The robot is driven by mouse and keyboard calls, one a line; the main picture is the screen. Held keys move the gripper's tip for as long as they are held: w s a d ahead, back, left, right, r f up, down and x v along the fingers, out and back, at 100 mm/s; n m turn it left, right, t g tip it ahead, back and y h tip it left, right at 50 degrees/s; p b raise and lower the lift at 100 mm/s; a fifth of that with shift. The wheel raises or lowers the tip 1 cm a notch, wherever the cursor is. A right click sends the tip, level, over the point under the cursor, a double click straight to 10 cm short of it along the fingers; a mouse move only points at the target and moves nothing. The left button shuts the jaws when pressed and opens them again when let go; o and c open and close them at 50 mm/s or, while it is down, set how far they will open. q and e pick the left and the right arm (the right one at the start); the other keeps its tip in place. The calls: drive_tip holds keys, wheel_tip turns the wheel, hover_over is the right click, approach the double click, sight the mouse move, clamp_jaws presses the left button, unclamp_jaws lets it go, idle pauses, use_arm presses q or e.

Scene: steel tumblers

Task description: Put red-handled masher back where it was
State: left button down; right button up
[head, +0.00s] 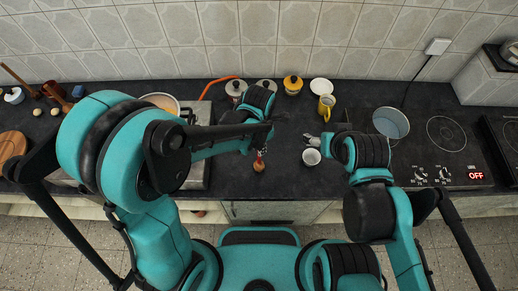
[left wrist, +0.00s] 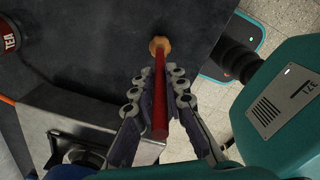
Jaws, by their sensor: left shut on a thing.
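The red-handled masher (left wrist: 160,97) has a long red handle and a pale wooden end (left wrist: 158,43). My left gripper (left wrist: 172,76) is shut on the handle in the left wrist view, with the wooden end pointing away beyond the fingertips. In the head view the wooden end (head: 258,166) shows over the dark counter, near its front edge; I cannot tell whether it touches the counter. My left gripper (head: 262,150) is partly hidden by my arm there.
Counter (head: 285,185) near the front middle is clear.

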use_arm(q)
drive_tip(key=shift+f, duration=0.6)
drive_tip(key=shift+f, duration=0.15)
drive_tip(key=c, duration=1.6)
unclamp_jaws()
drive_tip(key=shift+o, duration=0.2)
